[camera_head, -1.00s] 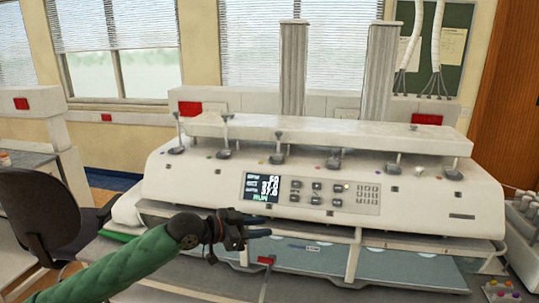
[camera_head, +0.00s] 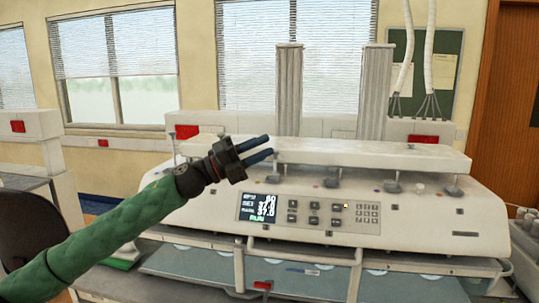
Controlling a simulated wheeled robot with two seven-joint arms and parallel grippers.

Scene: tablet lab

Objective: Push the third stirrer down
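The white tester (camera_head: 330,229) has a row of stirrers, thin rods with dark lower ends, along its top. Counting from the left, the third stirrer (camera_head: 277,168) stands just beyond and below the tips of my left gripper (camera_head: 270,146). I cannot tell whether they touch. The gripper's two blue fingers are apart, with nothing seen between them. The first stirrer (camera_head: 174,148) is at the left end; the second is hidden behind my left gripper. The fourth stirrer (camera_head: 333,176) and fifth stirrer (camera_head: 393,180) are to the right. My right gripper is not in view.
A lit screen (camera_head: 258,208) and buttons are on the tester's front. A dark chair (camera_head: 32,232) stands at the left.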

